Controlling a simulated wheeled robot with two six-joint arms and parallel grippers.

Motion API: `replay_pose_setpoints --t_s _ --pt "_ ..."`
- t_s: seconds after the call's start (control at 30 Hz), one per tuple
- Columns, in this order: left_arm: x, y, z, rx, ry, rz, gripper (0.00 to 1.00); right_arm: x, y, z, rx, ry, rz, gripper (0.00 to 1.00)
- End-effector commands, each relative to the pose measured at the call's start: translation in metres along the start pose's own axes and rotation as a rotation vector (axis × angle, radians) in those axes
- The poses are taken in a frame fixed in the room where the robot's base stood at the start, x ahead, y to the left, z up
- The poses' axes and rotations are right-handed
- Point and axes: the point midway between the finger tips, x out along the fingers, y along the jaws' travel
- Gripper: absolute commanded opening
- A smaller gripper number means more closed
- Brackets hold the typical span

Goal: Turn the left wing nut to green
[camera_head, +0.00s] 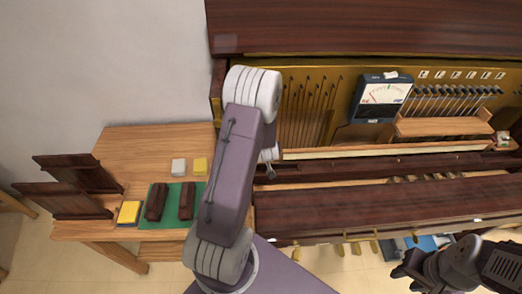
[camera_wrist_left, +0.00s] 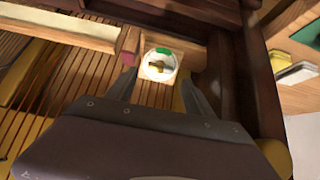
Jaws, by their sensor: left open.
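The left wing nut (camera_wrist_left: 156,66) is a small brass piece on a round white dial with a green patch (camera_wrist_left: 163,51) at its top edge in the left wrist view. Its wings look roughly crosswise, not pointing at the green. My left gripper (camera_wrist_left: 158,88) is open, one finger on each side of the dial's wooden block and apart from the nut. In the head view my left arm hides this nut and most of the left gripper. My right gripper (camera_head: 408,268) is at the lower right, away from the piano's inside; its jaw gap is unclear.
The open piano has a long dark rail (camera_head: 380,203) in front and a meter (camera_head: 382,97) at the back. A dark wooden post (camera_wrist_left: 231,85) stands close right of the left gripper. A side table (camera_head: 150,140) holds blocks and a green mat (camera_head: 172,217).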

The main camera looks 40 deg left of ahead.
Motion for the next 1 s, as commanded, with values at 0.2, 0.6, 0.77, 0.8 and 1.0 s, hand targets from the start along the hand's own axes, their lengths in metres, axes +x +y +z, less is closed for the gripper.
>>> replay_pose_setpoints --t_s 0.2,0.6,0.77,0.8,1.0 --pt "0.008 0.000 0.001 -0.001 0.000 0.000 0.62 0.004 0.000 0.001 0.000 0.000 0.000 0.36" --pt "0.020 0.000 0.001 0.000 0.000 0.000 0.62 0.010 0.000 0.001 0.000 0.000 0.000 0.36" --pt "0.025 0.000 0.001 0.000 0.000 0.000 0.62 0.013 0.000 0.001 0.000 0.000 0.000 0.36" --pt "0.026 0.000 0.001 0.000 0.000 0.000 0.62 0.013 0.000 0.001 0.000 0.000 0.000 0.36" --pt "0.032 0.000 0.001 0.000 0.000 -0.001 0.62 0.016 0.000 0.002 0.000 0.000 0.000 0.36"
